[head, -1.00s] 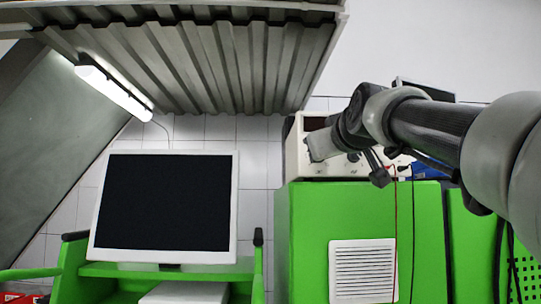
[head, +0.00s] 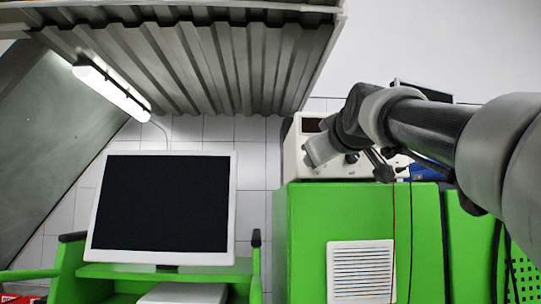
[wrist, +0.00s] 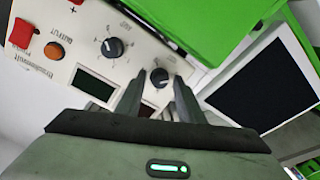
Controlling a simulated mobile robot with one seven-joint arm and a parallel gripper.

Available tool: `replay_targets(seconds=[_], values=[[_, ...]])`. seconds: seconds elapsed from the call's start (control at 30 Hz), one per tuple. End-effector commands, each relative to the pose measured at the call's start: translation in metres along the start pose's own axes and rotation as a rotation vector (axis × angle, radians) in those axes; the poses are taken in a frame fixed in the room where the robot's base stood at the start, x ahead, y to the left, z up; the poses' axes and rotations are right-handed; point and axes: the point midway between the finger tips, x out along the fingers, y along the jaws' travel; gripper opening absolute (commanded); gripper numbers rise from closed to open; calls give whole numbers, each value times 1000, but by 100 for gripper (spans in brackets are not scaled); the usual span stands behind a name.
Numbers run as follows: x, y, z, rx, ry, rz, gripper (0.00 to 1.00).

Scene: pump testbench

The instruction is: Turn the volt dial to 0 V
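The power supply (wrist: 60,60) has a cream front panel, seen upside down in the wrist view. It has two black dials with white marks: one dial (wrist: 112,47) near the panel's middle and another dial (wrist: 160,77) near its right end. The labels by the dials are too small to read surely, so I cannot tell which is volts. My gripper (wrist: 159,79) is open, its two dark fingers on either side of the right-end dial. Whether they touch it is unclear. In the head view, my gripper hides part of the power supply (head: 292,150).
The power supply stands on a green cabinet (head: 310,230) with a white vent. A red switch (wrist: 21,33), an orange button (wrist: 54,51) and dark displays (wrist: 95,84) are on the panel. A monitor (head: 165,205) stands left. A corrugated hood (head: 200,60) hangs above.

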Motion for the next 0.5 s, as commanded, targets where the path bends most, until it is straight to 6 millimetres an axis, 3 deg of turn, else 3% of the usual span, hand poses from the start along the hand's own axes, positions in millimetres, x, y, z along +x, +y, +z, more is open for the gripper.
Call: replay_targets(seconds=[0.33, 0.5], values=[[-2, 0, -1, 1, 2, 1, 39], [-22, 1, -1, 2, 4, 3, 39]])
